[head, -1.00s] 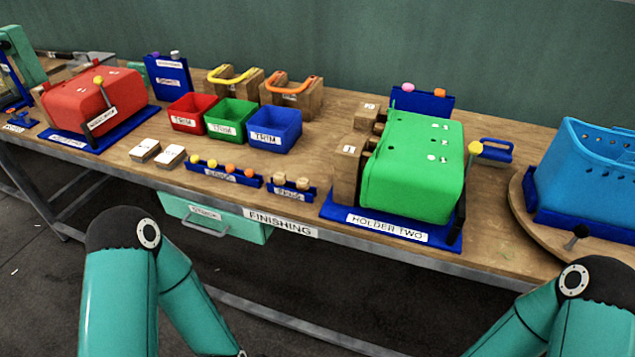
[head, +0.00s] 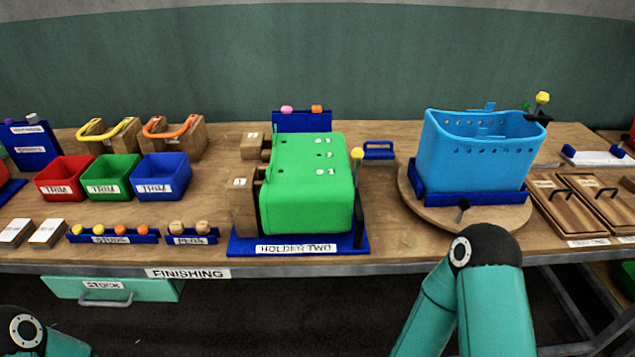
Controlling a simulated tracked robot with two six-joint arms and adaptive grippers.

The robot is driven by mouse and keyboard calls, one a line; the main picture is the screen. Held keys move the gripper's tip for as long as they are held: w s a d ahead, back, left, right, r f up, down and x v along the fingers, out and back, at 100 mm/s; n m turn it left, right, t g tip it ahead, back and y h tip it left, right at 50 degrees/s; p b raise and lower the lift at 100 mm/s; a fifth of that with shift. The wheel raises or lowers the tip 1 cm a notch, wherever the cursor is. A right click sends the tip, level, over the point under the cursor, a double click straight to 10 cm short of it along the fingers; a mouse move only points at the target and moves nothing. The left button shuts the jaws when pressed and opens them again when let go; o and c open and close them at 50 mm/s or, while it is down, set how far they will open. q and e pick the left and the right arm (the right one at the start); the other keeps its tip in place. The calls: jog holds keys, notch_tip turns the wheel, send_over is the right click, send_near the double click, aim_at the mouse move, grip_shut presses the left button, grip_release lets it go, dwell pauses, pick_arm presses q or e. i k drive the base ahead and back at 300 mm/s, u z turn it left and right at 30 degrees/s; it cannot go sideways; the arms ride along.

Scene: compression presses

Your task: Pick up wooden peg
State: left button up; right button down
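Two round-headed wooden pegs, a left one (head: 176,227) and a right one (head: 202,228), sit in a small blue rack (head: 191,240) at the table's front edge, left of the middle. The rack's label seems to read PEGS. Only the tops of the pegs show; their lower parts are hidden in the rack. My two teal arms show at the bottom left and bottom right, in front of the table. Neither gripper is in view, and nothing is seen touching the pegs.
A blue rack (head: 113,239) with yellow and orange studs stands left of the pegs. Red (head: 62,188), green (head: 109,187) and blue (head: 161,186) TRIM bins stand behind.

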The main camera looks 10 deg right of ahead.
aim_at(202, 228)
jog(key=u, duration=1.4)
jog(key=i, duration=0.15)
jog(key=z, duration=3.15)
jog(key=k, duration=1.05)
jog(key=u, duration=0.85)
jog(key=i, duration=1)
jog(key=u, duration=0.05)
